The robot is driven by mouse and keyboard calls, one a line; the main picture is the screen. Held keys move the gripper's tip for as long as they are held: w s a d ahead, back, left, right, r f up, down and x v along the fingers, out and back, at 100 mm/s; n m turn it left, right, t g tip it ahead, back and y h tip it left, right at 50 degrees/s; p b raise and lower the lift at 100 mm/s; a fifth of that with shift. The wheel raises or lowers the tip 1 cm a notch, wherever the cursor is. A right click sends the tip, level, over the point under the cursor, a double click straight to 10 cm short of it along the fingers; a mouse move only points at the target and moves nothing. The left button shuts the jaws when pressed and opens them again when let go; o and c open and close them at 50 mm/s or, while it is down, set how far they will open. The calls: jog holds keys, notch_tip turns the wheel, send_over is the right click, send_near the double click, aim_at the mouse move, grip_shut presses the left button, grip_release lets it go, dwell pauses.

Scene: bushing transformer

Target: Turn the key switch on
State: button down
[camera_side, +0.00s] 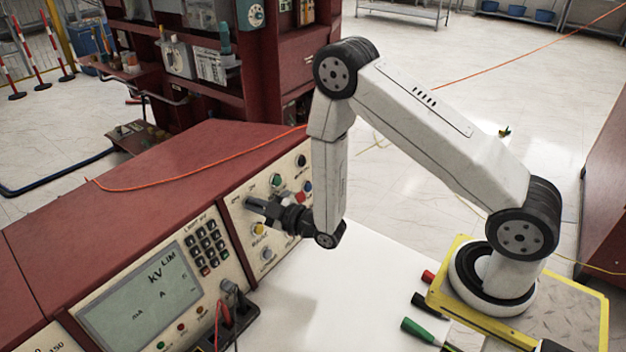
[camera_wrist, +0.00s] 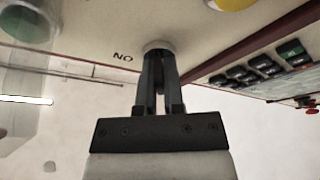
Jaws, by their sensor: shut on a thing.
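The key switch (camera_wrist: 158,44) shows in the wrist view as a pale round collar on the cream panel, beside a printed label that reads "NO" in this view. My gripper (camera_wrist: 159,62) has its two dark fingers closed at this collar, shut on the key. The fingers hide the key itself, so its turned angle cannot be told. In the side view my gripper (camera_side: 256,206) reaches left to the upright control panel (camera_side: 236,226) of the red console. The key switch is hidden behind the fingers there.
A keypad (camera_side: 207,246) and a display (camera_side: 140,310) sit left of my gripper. A yellow knob (camera_side: 258,229) and other coloured knobs are close by on the panel. Test leads (camera_side: 228,306) stand below the keypad. The white worktop (camera_side: 330,300) has free room in front.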

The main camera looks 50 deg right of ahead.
jog(key=m+h, duration=0.1)
jog(key=m, duration=0.4)
jog(key=shift+t+h, duration=0.4)
jog(key=m+h, duration=0.2)
jog(key=m, duration=0.3)
jog(key=shift+m, duration=0.4)
jog(key=m+h, duration=0.1)
jog(key=m, duration=0.2)
jog(key=m+h, duration=0.1)
jog(key=m, duration=0.2)
jog(key=shift+h, duration=0.3)
jog(key=shift+m+g+h, duration=0.5)
jog(key=shift+m+h, duration=0.2)
jog(key=shift+m, duration=1.5)
jog(key=c, duration=0.7)
grip_release()
jog(key=shift+c, duration=0.2)
